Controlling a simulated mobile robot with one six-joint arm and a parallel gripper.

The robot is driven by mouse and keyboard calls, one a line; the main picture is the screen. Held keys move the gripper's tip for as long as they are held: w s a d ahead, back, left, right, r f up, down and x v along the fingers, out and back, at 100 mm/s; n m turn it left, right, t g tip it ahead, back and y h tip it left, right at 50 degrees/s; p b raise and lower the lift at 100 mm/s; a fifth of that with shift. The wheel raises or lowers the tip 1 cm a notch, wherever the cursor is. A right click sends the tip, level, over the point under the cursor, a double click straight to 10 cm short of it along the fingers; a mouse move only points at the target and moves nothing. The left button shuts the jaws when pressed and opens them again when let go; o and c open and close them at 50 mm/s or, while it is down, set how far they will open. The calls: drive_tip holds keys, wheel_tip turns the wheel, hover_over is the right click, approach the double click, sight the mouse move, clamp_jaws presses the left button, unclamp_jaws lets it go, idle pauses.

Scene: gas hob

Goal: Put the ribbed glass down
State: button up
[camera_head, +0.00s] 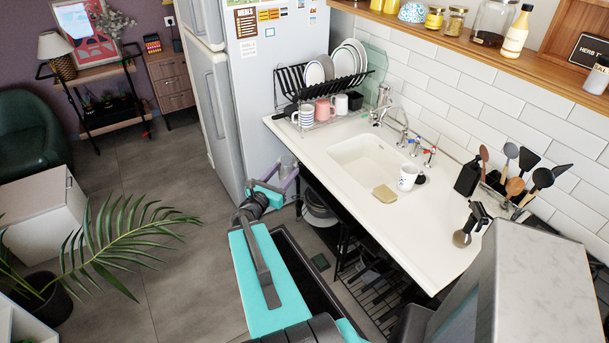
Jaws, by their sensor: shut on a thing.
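My gripper (284,178) is in the middle of the picture, in front of the fridge's lower right edge and left of the counter's left end. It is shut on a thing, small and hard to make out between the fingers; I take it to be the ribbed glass. Its ribs and tilt cannot be told. My arm reaches up to it from the bottom of the picture. I see no other ribbed glass standing on the counter (352,197).
A dish rack (322,83) with plates and mugs stands at the back left. The counter's front left strip is bare. The fridge (262,110) stands left.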

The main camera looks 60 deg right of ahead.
drive_tip(key=w+a+r+n+t+b, duration=0.1)
drive_tip(key=w+a+r+n+t, duration=0.15)
drive_tip(key=w+a, duration=0.9)
drive_tip(key=w+a+r+n+t+b, duration=0.15)
drive_tip(key=w+a+t, duration=0.25)
drive_tip(key=w+a, duration=0.8)
drive_tip(key=w+a+r+n+t+y, duration=0.1)
drive_tip(key=w+a+n+t+y, duration=0.1)
drive_tip(key=a, duration=1.4)
drive_tip(key=w+a+r+n+t+y+b, duration=0.1)
drive_tip(key=w+a+n+t+y, duration=0.1)
drive_tip(key=a, duration=1.5)
drive_tip(key=shift+w+t, duration=0.55)
drive_tip(key=shift+w, duration=0.05)
